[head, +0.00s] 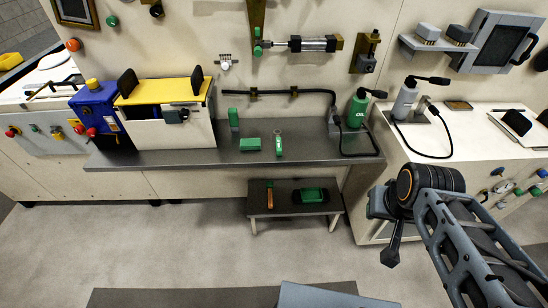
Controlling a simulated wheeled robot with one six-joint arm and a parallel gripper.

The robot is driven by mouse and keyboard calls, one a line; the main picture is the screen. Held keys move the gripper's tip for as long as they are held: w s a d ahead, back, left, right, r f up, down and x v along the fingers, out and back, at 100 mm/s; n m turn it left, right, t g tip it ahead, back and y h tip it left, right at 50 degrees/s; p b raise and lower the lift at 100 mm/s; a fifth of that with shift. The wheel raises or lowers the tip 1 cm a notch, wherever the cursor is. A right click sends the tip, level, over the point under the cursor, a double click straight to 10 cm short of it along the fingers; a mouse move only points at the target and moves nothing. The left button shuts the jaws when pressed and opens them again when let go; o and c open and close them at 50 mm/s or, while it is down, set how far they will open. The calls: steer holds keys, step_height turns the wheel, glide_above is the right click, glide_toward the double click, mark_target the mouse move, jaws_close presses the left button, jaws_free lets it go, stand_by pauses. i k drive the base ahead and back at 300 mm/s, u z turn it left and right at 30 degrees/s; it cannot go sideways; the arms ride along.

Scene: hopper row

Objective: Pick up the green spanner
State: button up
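A slim green tool with a ring-like upper end, which looks like the green spanner (278,143), lies on the dark grey bench (190,158) near its front edge. A green block (250,144) lies just left of it, and a taller green piece (234,119) stands behind that block. My gripper (391,246) hangs at the lower right, in front of the right-hand cabinet and well apart from the spanner. Its fingers are too small and too edge-on to tell open from shut. I see nothing held in it.
A low stool (259,209) below the bench carries an orange tool (270,195) and a green case-like object (311,196). A green oil can (357,110) and a black hose stand right of the spanner. A yellow-topped box (160,92) stands left.

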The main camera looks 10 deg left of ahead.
mark_target(279, 139)
steer(key=z, duration=0.05)
steer(key=k, duration=0.8)
steer(key=u, duration=1.05)
steer(key=i, duration=0.6)
steer(key=u, duration=0.55)
steer(key=i, duration=0.9)
steer(key=z, duration=0.9)
steer(key=i, duration=0.45)
steer(key=z, duration=0.35)
